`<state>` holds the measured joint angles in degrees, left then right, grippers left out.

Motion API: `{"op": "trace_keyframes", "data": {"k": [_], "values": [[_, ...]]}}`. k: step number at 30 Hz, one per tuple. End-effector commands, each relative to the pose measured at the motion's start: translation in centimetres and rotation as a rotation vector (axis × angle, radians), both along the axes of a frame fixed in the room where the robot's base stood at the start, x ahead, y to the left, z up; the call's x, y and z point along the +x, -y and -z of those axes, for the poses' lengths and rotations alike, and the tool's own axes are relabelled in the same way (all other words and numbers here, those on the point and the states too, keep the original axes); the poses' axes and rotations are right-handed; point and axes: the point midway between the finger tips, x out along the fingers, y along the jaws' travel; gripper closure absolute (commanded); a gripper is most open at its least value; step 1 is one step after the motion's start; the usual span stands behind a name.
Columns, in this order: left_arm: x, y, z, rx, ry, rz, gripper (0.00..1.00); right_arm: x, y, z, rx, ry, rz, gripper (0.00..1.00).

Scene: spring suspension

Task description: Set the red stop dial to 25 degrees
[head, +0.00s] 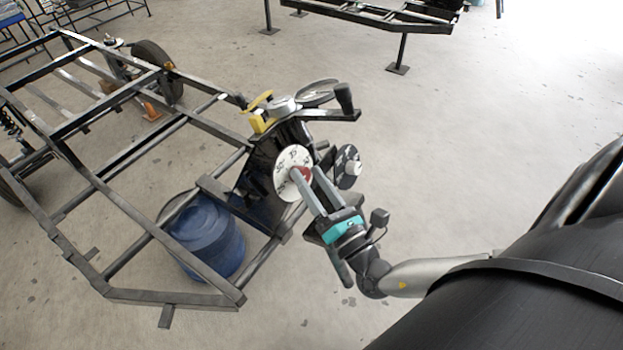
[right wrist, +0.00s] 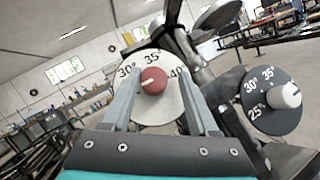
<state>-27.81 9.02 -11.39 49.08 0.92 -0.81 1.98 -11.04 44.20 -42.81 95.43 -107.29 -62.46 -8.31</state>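The red stop dial (right wrist: 153,80) is a round red knob at the centre of a white scale plate (right wrist: 160,58) marked 30°, 35° and 40. A small white mark on the knob points left and slightly down; the number it points at is not readable. In the head view the white plate (head: 290,163) faces my right gripper (head: 304,178), and the red dial (head: 306,173) is partly hidden by the fingers. In the right wrist view the two fingers (right wrist: 158,92) are apart on either side of the dial, with visible gaps. My left gripper is not in view.
A dark dial (right wrist: 271,100) with a white knob sits to the right, marked 25°, 30°, 35°. A black crank handle (head: 344,97) and a yellow part (head: 262,119) stand above. A blue drum (head: 205,240) is beneath the metal frame (head: 170,298). The floor to the right is clear.

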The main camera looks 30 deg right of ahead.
Motion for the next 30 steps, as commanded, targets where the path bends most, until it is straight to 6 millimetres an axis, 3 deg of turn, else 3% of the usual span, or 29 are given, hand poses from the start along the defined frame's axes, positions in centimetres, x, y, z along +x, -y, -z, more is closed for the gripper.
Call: {"op": "trace_keyframes", "data": {"k": [1, 4, 17, 23, 30], "values": [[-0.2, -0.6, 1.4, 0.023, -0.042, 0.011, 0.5, 0.0, 0.1, 0.8, 0.0, 0.0, 0.002, 0.39], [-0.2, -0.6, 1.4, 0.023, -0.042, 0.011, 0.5, 0.0, 0.0, 0.8, 0.001, 0.0, 0.001, 0.28], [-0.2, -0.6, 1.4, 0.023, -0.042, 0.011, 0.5, -0.4, -0.3, 0.9, 0.002, -0.002, -0.005, 0.28], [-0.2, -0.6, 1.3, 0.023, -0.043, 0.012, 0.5, -3.2, -0.2, 1.8, 0.003, -0.005, -0.005, 0.28], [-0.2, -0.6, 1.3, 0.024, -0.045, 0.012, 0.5, -8.9, 0.0, 3.3, 0.005, -0.006, -0.004, 0.28]]}}
